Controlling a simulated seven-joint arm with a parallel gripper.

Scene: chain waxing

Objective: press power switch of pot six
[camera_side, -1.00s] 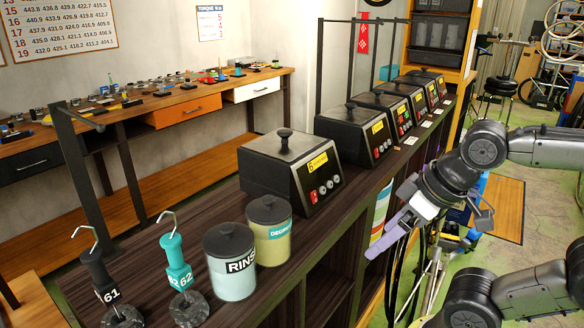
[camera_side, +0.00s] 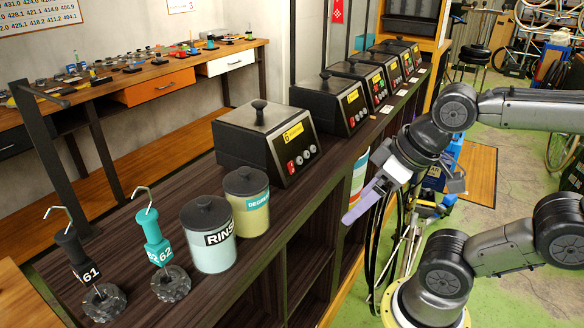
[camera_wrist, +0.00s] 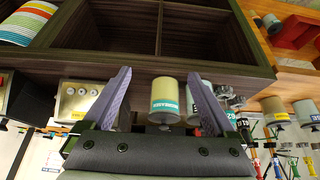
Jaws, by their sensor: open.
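Pot six (camera_side: 262,140) is the nearest black box-shaped pot on the dark bench, with a knobbed lid and a yellow label marked 6. Its red power switch (camera_side: 291,166) sits at the left of the sloped front panel, beside silver knobs. In the wrist view a knobbed panel (camera_wrist: 82,97) with a yellow label shows upside down beyond the left finger; I cannot make out the red switch there. My gripper (camera_side: 362,202) has purple fingers and is open and empty. It hangs off the bench's front side, right of pot six and apart from it. Both fingers (camera_wrist: 162,85) show in the wrist view.
A degreaser canister (camera_side: 246,203) and a rinse canister (camera_side: 208,235) stand left of pot six. Two hooked handles, 61 (camera_side: 80,262) and 62 (camera_side: 155,240), stand farther left. More pots (camera_side: 330,103) line the bench behind. Open shelves (camera_side: 310,235) lie below the bench top.

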